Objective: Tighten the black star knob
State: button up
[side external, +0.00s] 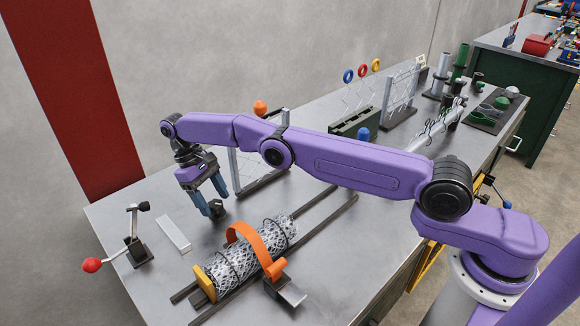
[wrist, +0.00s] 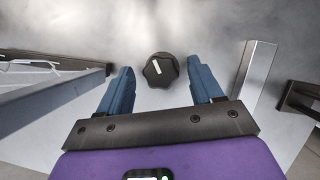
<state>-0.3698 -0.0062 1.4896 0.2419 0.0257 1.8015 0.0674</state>
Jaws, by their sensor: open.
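The black star knob (wrist: 161,70) shows from above in the wrist view, with a white line on its cap. It stands on the grey metal table and looks upright. My gripper (wrist: 160,66) is open, with one blue finger to the left of the knob and one to the right, and a clear gap on both sides. In the side view my gripper (side external: 216,203) points down over the table, and the dark knob (side external: 217,210) is partly hidden by the fingers. I cannot tell how far the fingertips are above the table.
A metal bar (wrist: 256,72) stands close to the right finger in the wrist view. A mesh roll (side external: 240,262) under an orange strap (side external: 262,250) lies on rails in front. A red-ended crank (side external: 92,265) and a pale strip (side external: 174,234) are to the left. A wire frame stands behind.

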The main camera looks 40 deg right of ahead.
jog(key=n+h, duration=0.1)
jog(key=n, duration=0.4)
jog(key=shift+s+a+t+h, duration=0.1)
jog(key=shift+a+t+h, duration=0.05)
jog(key=shift+t+h, duration=0.25)
jog(key=n+t, duration=0.1)
jog(key=n, duration=0.2)
jog(key=n+t+h, duration=0.1)
jog(key=n, duration=0.2)
jog(key=shift+s, duration=0.15)
jog(key=n+t, duration=0.2)
jog(key=n, duration=0.3)
jog(key=shift+s+n, duration=0.15)
jog(key=shift+n, duration=0.15)
jog(key=n+t, duration=0.1)
jog(key=n, duration=0.2)
jog(key=n+t, duration=0.1)
jog(key=n, duration=0.1)
jog(key=shift+s+n+y, duration=0.1)
jog(key=shift+n+y, duration=0.3)
jog(key=v, duration=1.7)
jog(key=s+d+r+m+g+y, duration=0.1)
jog(key=s+d+m, duration=0.1)
jog(key=s+d, duration=0.3)
jog(key=s+d+r+m+g+y, duration=0.1)
jog(key=s+d, duration=0.4)
jog(key=s, duration=0.8)
jog(key=shift+s+r+m+y, duration=0.2)
jog(key=shift+r+m+y, duration=0.4)
jog(key=shift+r+m, duration=0.35)
